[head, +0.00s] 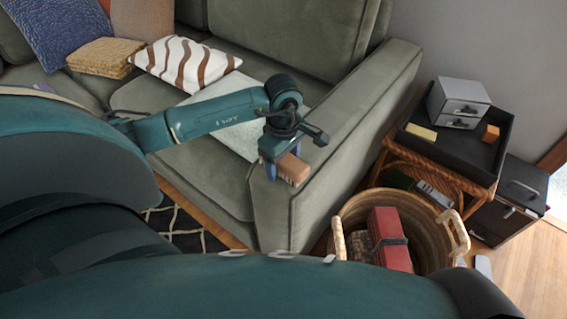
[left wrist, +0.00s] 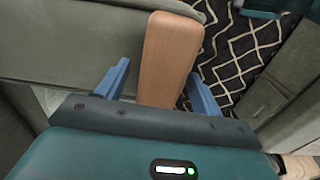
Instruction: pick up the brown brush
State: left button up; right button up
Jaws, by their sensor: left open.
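The brown brush (head: 294,169) is at the front end of the green sofa's right armrest. My left gripper (head: 281,166) is right above it, pointing down, and partly hides it. In the left wrist view, the brush's smooth wooden surface (left wrist: 170,50) lies between the two blue fingers of the left gripper (left wrist: 157,70). The fingers are open, with a gap visible on each side of the brush. The brush's near end is hidden behind the gripper body. My right gripper is not in view.
The sofa armrest (head: 362,105) runs back from the brush. A wicker basket (head: 350,215) holding a red box (head: 388,238) stands to the right. Beyond it, a rattan side table bears a black tray (head: 455,149) with a grey drawer box (head: 458,102). Cushions lie at left.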

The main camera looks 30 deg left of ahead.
pick_arm(q)
jog(key=c, duration=1.1)
jog(key=shift+r, duration=0.15)
notch_tip(320, 180, up, 9)
jog(key=shift+r+p, duration=0.1)
jog(key=shift+p, duration=0.5)
jog(key=shift+r, duration=0.35)
